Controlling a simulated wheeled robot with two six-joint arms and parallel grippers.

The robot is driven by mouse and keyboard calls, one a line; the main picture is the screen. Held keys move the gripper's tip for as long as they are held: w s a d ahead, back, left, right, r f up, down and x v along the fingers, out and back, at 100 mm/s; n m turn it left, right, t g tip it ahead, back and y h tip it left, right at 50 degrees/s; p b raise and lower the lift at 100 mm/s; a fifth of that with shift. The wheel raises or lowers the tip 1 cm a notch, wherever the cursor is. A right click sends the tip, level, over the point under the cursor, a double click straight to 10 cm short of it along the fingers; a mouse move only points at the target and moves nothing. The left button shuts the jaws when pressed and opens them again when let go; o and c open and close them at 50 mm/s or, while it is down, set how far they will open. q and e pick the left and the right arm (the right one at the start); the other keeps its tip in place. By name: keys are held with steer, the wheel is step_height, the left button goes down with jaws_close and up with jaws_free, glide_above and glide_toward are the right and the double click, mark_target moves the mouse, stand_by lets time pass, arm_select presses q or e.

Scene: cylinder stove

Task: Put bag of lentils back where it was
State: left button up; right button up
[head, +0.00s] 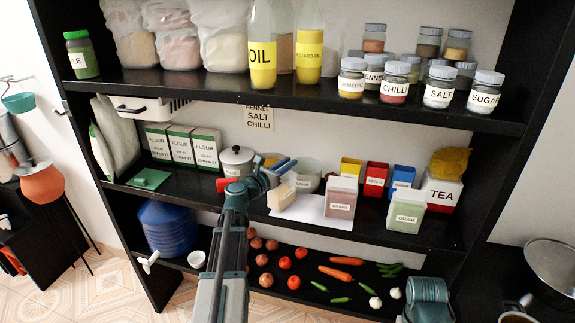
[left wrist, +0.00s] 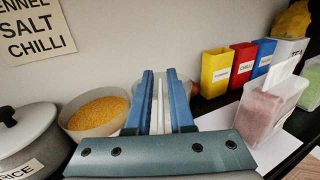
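A yellow-orange bag (head: 448,163), which looks like the bag of lentils, lies on top of the white and red TEA box (head: 441,193) at the right of the middle shelf. No label on it is readable. It also shows at the top right of the left wrist view (left wrist: 293,20). My left gripper (head: 288,164) is at the middle shelf, well to the left of the bag. Its blue fingers (left wrist: 160,76) are parallel with a narrow gap, and I see nothing held between them. My right gripper is out of view; only part of my right arm shows at the bottom.
A pale block (head: 282,197) is just below my left gripper. A bowl of yellow grains (left wrist: 97,112) and a RICE pot (head: 236,160) stand left of it. A pink container (head: 341,197) and a GRAM container (head: 407,212) stand between gripper and TEA box.

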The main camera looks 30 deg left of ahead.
arm_select(q)
steer(key=shift+o, duration=0.8)
steer(key=shift+r, duration=0.2)
steer(key=s+a, duration=0.1)
steer(key=s, duration=1.1)
steer(key=shift+a, duration=0.4)
